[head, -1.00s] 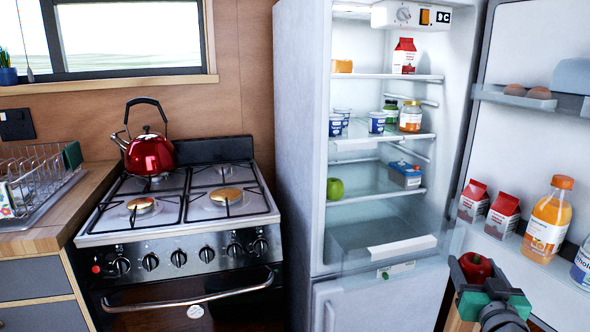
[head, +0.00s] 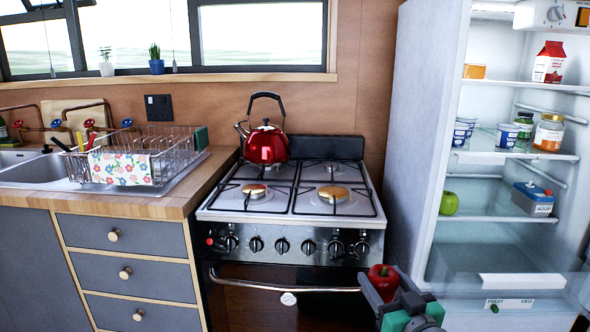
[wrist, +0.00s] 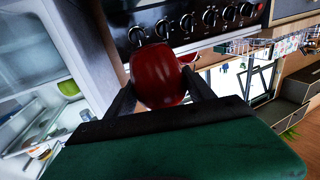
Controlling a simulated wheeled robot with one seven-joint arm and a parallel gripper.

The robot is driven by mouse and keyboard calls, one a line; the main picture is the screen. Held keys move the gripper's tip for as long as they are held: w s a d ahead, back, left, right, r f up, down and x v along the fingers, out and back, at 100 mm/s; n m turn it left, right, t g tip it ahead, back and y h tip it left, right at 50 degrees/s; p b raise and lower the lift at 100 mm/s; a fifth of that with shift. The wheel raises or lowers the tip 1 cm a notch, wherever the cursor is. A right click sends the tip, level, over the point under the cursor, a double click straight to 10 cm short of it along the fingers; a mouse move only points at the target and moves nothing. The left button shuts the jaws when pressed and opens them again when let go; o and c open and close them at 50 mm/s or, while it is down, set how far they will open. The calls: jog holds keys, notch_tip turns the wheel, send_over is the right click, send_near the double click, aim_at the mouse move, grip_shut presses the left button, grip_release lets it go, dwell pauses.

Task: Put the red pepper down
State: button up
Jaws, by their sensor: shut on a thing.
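The red pepper (head: 383,281) is held between the fingers of my gripper (head: 386,290), in front of the stove at the lower right of the head view. In the wrist view the pepper (wrist: 158,76) sits between both dark fingers of my gripper (wrist: 160,92). My gripper is shut on it. The pepper is in the air, apart from any surface. The fingers hide part of its lower side.
The stove (head: 300,190) has a red kettle (head: 266,144) on its back left burner. Left of it is a wooden counter (head: 190,195) with a dish rack (head: 135,157) and a sink (head: 35,170). The open fridge (head: 430,140) stands at the right, with a green apple (head: 449,203) inside.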

jog(key=w+a+r+p, duration=0.1)
jog(key=a+r+p, duration=0.1)
jog(key=r+p, duration=0.5)
jog(key=w+a+r+n+y+p, duration=0.1)
jog(key=r+p, duration=0.5)
jog(key=p, duration=1.3)
jog(key=shift+w+a+r, duration=0.35)
jog(key=shift+w+a, duration=0.15)
jog(key=shift+a, duration=0.05)
jog(key=shift+f, duration=0.1)
